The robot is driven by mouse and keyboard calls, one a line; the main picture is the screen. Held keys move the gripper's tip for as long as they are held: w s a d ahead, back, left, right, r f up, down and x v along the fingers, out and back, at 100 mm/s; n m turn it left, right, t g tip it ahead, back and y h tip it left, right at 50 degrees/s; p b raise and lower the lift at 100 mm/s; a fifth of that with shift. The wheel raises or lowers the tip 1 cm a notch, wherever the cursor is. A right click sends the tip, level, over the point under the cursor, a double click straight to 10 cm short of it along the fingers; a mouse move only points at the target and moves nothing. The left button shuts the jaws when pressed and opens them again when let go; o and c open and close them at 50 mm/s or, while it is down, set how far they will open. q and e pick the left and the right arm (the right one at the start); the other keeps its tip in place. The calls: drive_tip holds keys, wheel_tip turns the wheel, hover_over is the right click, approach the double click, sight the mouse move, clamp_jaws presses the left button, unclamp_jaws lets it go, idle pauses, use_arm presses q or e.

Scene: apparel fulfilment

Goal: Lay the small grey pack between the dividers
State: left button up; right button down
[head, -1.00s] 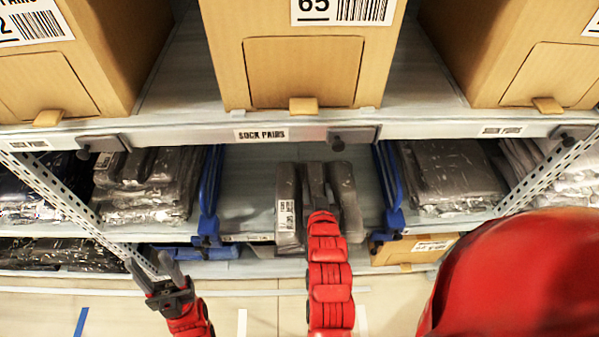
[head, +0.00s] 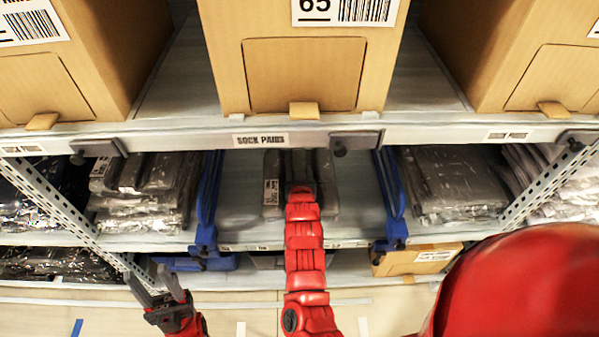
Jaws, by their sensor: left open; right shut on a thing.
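The small grey pack (head: 327,187) is on the middle shelf bay, under the "SOCK PAIRS" label. It shows on both sides of my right gripper (head: 301,184), which is shut on it and hides its middle. A white barcode label is on its left part. The blue left divider (head: 208,205) and blue right divider (head: 392,200) stand on either side, apart from the pack. Whether the pack touches the shelf beneath cannot be told. My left gripper (head: 166,286) is open and empty, low at the left, in front of the shelf.
Grey packs are stacked left (head: 150,190) and right (head: 450,185) of the dividers. The upper shelf edge (head: 420,134) with cardboard boxes hangs above the bay. Bare shelf (head: 236,215) shows on both sides of the pack. A perforated upright (head: 540,190) stands at the right.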

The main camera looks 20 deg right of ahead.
drive_tip(key=shift+c, duration=1)
unclamp_jaws()
